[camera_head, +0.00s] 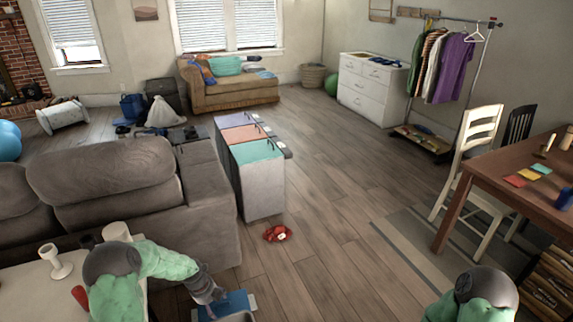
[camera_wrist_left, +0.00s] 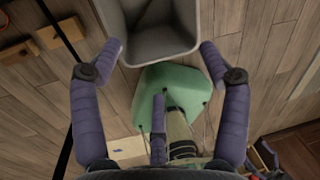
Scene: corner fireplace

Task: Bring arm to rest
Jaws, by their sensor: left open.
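My left gripper (camera_head: 212,295) is low in the head view, left of centre, with its arm coming in from the left over the corner of a light table.
A blue panel (camera_head: 236,304) is close beside the left gripper. The light table (camera_head: 40,290) holds a white candlestick-like item (camera_head: 56,262). The grey sofa (camera_head: 205,195) and sorting cabinet (camera_head: 262,190) stand ahead. A red object (camera_head: 277,233) lies on the floor; the central floor is otherwise clear.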

